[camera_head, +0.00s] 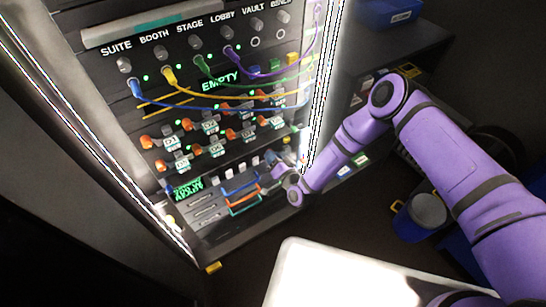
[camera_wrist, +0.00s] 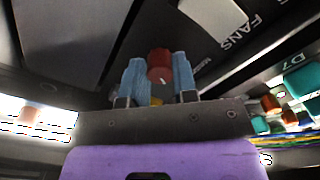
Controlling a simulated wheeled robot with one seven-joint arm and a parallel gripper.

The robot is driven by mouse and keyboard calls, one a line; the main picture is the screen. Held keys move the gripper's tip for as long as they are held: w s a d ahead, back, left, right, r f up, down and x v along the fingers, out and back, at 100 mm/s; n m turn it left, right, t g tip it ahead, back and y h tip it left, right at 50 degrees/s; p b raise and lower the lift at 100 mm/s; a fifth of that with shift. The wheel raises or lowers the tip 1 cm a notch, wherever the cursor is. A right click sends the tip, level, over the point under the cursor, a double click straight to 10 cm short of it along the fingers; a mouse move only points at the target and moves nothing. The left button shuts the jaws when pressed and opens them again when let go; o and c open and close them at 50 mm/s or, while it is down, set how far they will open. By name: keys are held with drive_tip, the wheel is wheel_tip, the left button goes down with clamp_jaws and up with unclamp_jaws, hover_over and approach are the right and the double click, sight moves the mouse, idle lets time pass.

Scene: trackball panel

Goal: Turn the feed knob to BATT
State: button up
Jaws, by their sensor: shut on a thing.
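A red knob (camera_wrist: 160,65) with a small white mark on its face is between the blue fingers of my gripper (camera_wrist: 159,78) in the wrist view. The fingers are shut on it, one on each side. A small label beside it seems to read MAINS, and FANS is printed further right. I see no BATT label. In the head view my gripper (camera_head: 279,174) is at the lower right of the panel (camera_head: 222,222), and the knob is hidden there.
Blue (camera_head: 240,182) and orange (camera_head: 244,203) handles sit just left of my gripper. Coloured cables cross the upper panel, below labelled jacks. Several orange-tipped switches fill the middle. A white surface (camera_head: 340,277) is in front, with a blue bin (camera_head: 420,217) to the right.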

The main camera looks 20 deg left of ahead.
drive_tip(key=o, duration=0.9)
drive_tip(key=v, duration=1.1)
